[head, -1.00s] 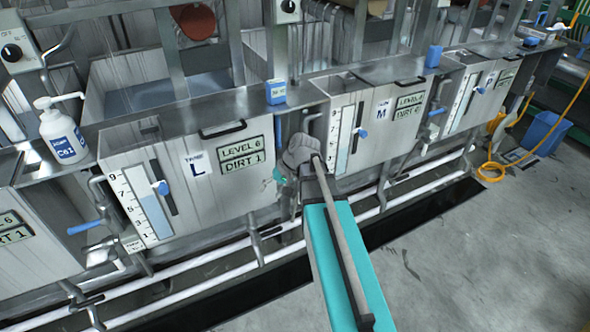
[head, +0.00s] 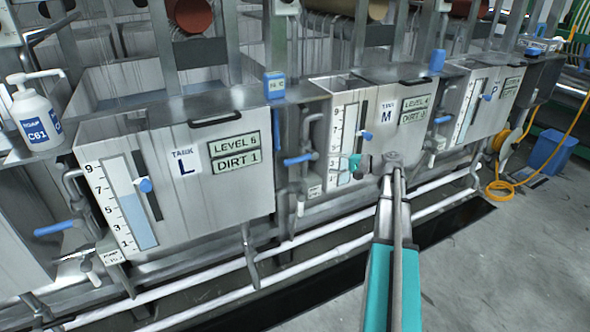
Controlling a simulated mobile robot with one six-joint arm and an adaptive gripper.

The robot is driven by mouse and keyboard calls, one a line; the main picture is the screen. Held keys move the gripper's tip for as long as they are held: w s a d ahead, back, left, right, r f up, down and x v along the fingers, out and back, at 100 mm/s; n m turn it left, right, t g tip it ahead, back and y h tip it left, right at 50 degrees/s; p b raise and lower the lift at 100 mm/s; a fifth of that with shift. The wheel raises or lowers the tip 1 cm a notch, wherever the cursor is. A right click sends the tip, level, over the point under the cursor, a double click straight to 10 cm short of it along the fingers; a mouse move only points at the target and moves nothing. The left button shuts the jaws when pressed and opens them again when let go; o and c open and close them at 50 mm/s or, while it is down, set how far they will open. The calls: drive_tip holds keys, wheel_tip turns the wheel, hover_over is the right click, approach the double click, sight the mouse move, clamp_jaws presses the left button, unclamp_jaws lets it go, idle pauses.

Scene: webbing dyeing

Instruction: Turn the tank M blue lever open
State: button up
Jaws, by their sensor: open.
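Tank M (head: 380,140) is a grey metal tank with a level gauge and green-edged plates, right of centre in the head view. A blue lever (head: 298,159) sits on the pipework just left of tank M, lying roughly sideways. My gripper (head: 352,163), with teal at its tip, is in front of the lower part of tank M's gauge. It points left, to the right of the lever and apart from it in the picture. It is open, with nothing seen in it; the fingers are small and their gap is hard to make out.
Tank L (head: 225,185) stands to the left, with a blue lever (head: 53,228) at its left. Another blue lever (head: 442,120) is between tank M and tank P (head: 505,90). White pipes (head: 300,242) run low along the front.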

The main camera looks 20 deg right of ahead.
sight(299, 161)
drive_tip(key=shift+d, duration=0.25)
drive_tip(key=b+x, duration=0.1)
drive_tip(key=x, duration=1.2)
drive_tip(key=shift+w+a+r+b, duration=0.1)
drive_tip(key=shift+w+a+b, duration=0.2)
drive_tip(key=shift+b, duration=0.1)
clamp_jaws()
idle(0.3)
